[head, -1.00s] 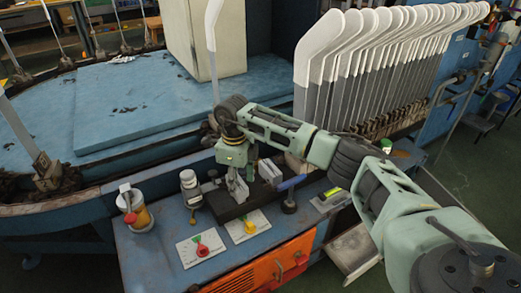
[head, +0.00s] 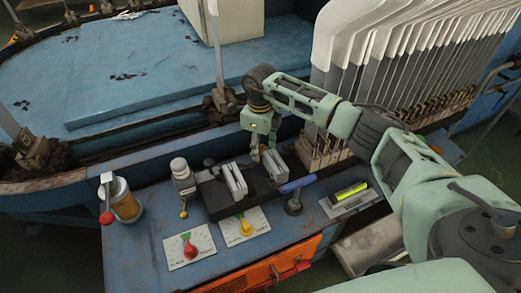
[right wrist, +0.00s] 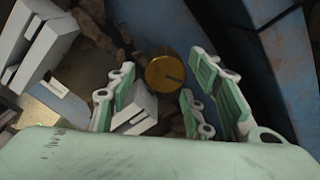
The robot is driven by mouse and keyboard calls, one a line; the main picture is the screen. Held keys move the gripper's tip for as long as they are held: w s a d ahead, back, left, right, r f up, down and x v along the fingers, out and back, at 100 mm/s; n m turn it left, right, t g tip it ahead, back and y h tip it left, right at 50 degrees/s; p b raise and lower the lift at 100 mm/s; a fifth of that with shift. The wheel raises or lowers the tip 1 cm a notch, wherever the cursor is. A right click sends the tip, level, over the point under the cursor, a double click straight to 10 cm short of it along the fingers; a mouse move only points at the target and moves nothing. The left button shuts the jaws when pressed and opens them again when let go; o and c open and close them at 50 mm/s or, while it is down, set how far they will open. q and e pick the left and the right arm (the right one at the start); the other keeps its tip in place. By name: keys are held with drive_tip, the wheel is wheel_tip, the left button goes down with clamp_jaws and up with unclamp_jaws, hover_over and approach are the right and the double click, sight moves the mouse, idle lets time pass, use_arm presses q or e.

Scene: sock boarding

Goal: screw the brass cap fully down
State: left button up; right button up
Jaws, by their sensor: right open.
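How far down the cap sits is not clear. My left gripper is not in view.
The dark fixture also holds a pale left block (head: 233,180). On the blue bench stand an amber jar (head: 126,205), a red knob (head: 190,249), a yellow knob (head: 245,227) and a blue-handled tool (head: 296,186). White boards (head: 345,65) rise close behind my arm.

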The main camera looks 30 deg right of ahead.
drive_tip(key=shift+f, duration=0.9)
drive_tip(key=shift+c, duration=0.4)
drive_tip(key=c, duration=0.9)
drive_tip(key=shift+c, duration=0.2)
